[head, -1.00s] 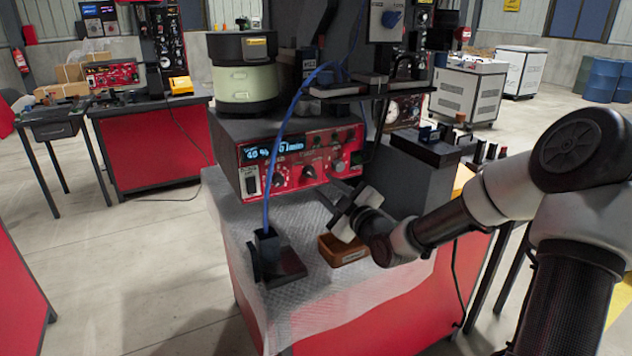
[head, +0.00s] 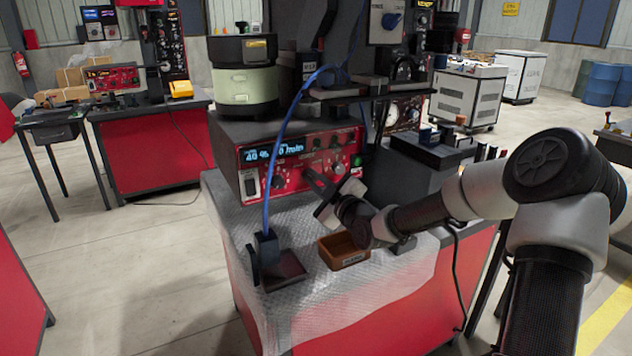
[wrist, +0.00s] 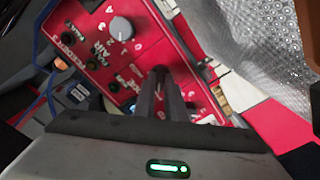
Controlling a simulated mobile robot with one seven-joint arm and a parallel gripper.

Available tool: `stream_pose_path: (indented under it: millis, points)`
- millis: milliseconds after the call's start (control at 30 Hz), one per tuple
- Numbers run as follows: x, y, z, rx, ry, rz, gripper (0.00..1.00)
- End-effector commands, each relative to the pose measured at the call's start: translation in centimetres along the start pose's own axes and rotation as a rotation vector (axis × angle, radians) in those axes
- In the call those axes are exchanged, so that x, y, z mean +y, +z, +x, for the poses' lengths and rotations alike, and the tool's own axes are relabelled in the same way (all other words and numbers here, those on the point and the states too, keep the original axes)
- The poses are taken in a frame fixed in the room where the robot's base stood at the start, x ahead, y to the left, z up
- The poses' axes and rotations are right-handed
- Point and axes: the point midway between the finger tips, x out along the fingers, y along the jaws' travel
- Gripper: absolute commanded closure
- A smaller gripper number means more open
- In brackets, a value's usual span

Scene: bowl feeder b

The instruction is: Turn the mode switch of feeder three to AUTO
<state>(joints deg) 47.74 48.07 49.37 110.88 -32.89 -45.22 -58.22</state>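The red control panel (head: 272,172) of the feeder has a lit blue-white display (head: 285,149). It also fills much of the wrist view (wrist: 195,50), tilted, with lettering that appears to read FEEDER 3. My gripper (head: 311,176) reaches the panel's lower middle, in front of a dark knob (wrist: 160,71). In the wrist view my gripper's two fingers (wrist: 161,88) are close together, with their tips at this knob. I cannot tell whether they touch or grip it. The fingers hide most of the knob and nearby labels, so its setting is unreadable. A grey knob (wrist: 121,28) lies beside it.
A white rocker switch (head: 250,183) is at the panel's left. A blue hose (head: 270,185) hangs down in front of the panel to a dark block. An orange-brown bin (head: 342,252) stands below my gripper on the mat-covered bench (head: 300,315). A cream-and-black bowl (head: 245,85) sits above.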

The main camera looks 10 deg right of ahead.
Motion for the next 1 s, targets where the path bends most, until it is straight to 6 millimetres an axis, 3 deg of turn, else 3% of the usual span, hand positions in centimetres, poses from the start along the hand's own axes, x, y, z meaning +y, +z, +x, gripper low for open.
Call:
stream_pose_path:
  millis: [467,1000]
  points:
    - [0.02,0.0,-0.03,0.0,0.0,0.124,1.0]
    - [0.08,-0.02,-0.03,-0.001,0.0,0.613,1.0]
